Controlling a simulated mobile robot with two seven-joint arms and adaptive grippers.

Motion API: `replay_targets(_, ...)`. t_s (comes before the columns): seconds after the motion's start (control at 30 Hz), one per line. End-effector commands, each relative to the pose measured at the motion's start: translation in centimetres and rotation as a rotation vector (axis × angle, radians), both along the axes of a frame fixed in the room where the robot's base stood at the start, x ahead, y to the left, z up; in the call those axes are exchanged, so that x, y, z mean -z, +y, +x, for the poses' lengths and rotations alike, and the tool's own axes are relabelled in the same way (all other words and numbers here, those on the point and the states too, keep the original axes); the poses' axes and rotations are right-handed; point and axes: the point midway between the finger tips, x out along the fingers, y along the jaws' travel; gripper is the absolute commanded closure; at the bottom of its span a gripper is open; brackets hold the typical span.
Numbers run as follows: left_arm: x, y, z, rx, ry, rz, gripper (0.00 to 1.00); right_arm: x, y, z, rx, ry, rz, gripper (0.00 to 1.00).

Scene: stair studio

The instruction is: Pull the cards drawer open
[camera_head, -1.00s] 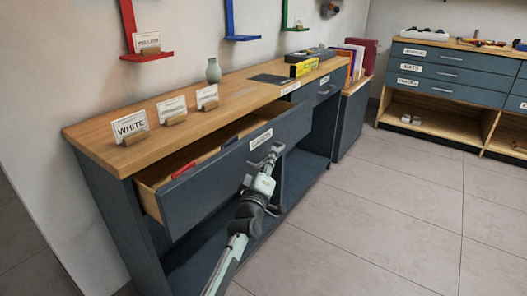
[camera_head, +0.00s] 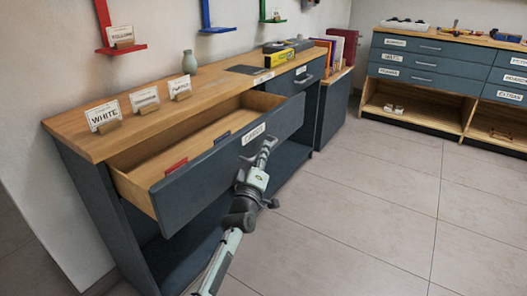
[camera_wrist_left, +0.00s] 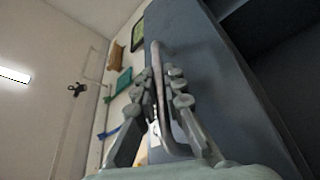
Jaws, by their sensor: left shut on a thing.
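The cards drawer (camera_head: 205,178) has a dark blue-grey front with a white label reading CARDS (camera_head: 253,133). It stands well out from the wooden-topped bench (camera_head: 62,124), and its pale wooden inside shows. A red piece (camera_head: 176,166) and a small blue piece (camera_head: 222,137) are inside near the front. My left gripper (camera_head: 266,151) is at the drawer front below the label. In the left wrist view its fingers are shut on the bar handle (camera_wrist_left: 158,85), one on each side. The handle is mostly hidden by the gripper in the head view. My right gripper is out of view.
Card stands, including one reading WHITE (camera_head: 104,116), and a vase (camera_head: 189,62) stand on the bench top. Another drawer cabinet (camera_head: 425,65) stands at the back right. The tiled floor (camera_head: 360,210) on the right is clear.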

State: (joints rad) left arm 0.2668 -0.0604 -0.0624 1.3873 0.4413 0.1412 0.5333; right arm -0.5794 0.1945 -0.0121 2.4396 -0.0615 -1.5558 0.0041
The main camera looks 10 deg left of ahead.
Motion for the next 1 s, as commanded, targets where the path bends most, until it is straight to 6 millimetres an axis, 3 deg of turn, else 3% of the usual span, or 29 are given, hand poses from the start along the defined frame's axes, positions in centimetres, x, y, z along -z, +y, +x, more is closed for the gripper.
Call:
replay_targets(0.17,0.2,0.1,0.0,-0.001,0.002,0.0,1.0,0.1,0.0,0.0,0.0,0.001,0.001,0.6)
replay_targets(0.2,0.2,0.1,0.0,-0.002,0.003,0.0,0.89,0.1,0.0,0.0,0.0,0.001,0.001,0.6)
replay_targets(0.27,0.1,0.1,0.0,-0.001,0.002,0.0,0.82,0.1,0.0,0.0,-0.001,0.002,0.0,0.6)
replay_targets(0.63,0.2,0.0,-0.4,-0.001,0.001,0.0,0.81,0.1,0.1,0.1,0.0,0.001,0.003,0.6)
replay_targets(0.77,0.6,0.0,-2.2,-0.001,0.003,0.0,0.81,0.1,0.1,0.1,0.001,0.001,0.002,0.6)
replay_targets(1.0,1.7,0.1,-7.2,-0.001,0.003,0.0,0.81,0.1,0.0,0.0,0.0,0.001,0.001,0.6)
